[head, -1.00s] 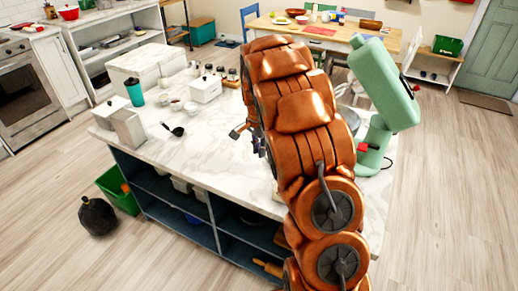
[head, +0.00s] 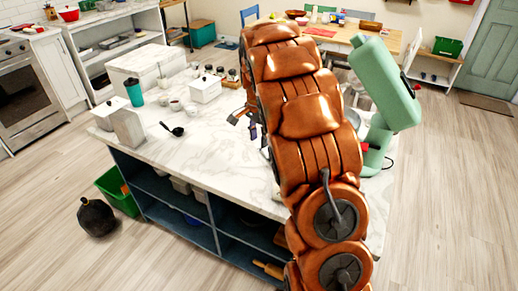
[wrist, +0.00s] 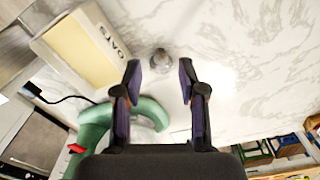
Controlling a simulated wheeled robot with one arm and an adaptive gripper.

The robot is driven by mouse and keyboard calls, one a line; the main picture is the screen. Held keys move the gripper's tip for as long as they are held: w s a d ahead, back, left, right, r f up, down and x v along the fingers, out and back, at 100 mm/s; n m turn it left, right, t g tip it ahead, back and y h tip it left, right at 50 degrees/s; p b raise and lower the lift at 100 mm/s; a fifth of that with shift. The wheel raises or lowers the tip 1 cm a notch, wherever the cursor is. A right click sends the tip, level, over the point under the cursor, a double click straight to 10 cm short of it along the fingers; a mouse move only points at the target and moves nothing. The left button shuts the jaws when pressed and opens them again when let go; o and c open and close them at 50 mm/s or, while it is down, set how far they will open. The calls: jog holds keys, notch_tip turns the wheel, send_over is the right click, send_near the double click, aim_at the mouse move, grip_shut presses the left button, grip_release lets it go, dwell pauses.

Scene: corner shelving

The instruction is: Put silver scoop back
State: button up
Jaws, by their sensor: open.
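My gripper (wrist: 158,75) is open and empty in the wrist view, its two dark fingers with purple pads spread apart. A small rounded silvery-grey thing (wrist: 161,59) lies on the white marble surface just beyond the fingertips, roughly centred between them. It may be the silver scoop, but it is too small and blurred to be sure. In the head view my arm hides much of the counter's right part, and only part of my gripper (head: 240,116) shows left of it. I cannot make out the silver scoop there.
A green stand mixer (head: 385,85) stands on the island's right end; it also shows in the wrist view (wrist: 95,122), near a cream lettered box (wrist: 82,48). A black ladle (head: 173,130), white canister (head: 205,89) and teal bottle (head: 134,92) stand or lie left. The front-middle counter (head: 205,155) is clear.

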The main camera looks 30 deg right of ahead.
notch_tip(320, 180, up, 7)
jog(key=b, duration=0.1)
jog(key=s+a+r+n, duration=0.2)
jog(key=s+a+n, duration=0.2)
jog(key=s+a, duration=0.5)
jog(key=s+a+f+n, duration=0.2)
jog(key=s+a+n, duration=0.1)
jog(key=s, duration=0.6)
jog(key=s+a+f+n+g, duration=0.1)
jog(key=s+a+n, duration=0.3)
jog(key=s, duration=0.6)
jog(key=s+a+f+n, duration=0.3)
jog(key=s+n, duration=0.1)
jog(key=s, duration=0.5)
jog(key=shift+s+a+f+n+g, duration=0.2)
jog(key=shift+a+n+g, duration=0.1)
jog(key=shift+n+g, duration=0.1)
jog(key=shift+d, duration=0.1)
